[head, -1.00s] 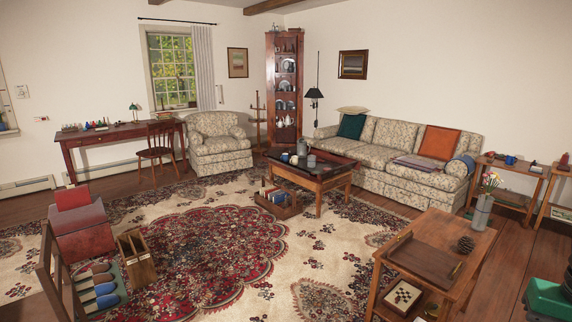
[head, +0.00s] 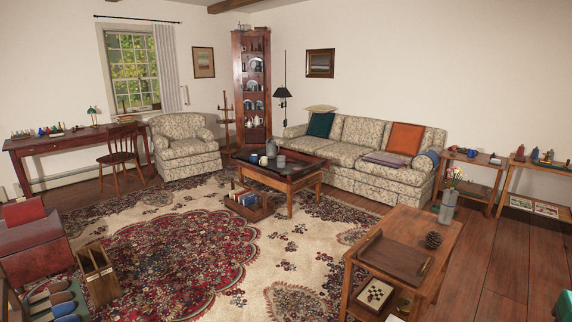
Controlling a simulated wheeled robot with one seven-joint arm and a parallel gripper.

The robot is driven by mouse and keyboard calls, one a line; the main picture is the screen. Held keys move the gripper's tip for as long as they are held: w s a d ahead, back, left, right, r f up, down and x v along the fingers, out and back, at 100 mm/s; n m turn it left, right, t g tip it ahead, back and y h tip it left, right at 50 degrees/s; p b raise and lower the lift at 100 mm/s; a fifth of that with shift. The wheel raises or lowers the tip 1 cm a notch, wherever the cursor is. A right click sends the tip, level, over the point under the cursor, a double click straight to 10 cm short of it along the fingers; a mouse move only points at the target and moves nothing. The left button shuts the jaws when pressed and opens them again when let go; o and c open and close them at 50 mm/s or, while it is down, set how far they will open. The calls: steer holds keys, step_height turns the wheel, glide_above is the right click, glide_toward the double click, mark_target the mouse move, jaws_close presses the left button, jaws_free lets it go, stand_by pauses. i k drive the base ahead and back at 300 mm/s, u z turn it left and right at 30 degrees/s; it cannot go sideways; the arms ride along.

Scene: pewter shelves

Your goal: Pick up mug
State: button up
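No mug can be told for certain at this distance. Small cup-like vessels stand on the dark top of the coffee table (head: 304,183) in mid-room, among them a grey one (head: 281,161) beside a taller grey pitcher (head: 271,148). A small dark blue object (head: 472,153), possibly a mug, stands on the side table (head: 466,160) right of the sofa. My gripper is not in view.
A wooden table (head: 440,232) with a tray (head: 395,257), pinecone and flower vase stands at front right. The sofa (head: 345,152) is behind the coffee table. A crate of books (head: 262,212) sits before it. Patterned rug floor is open at centre; chests and a rack stand left.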

mark_target(254, 157)
steer(key=z, duration=1.2)
steer(key=i, duration=6.8)
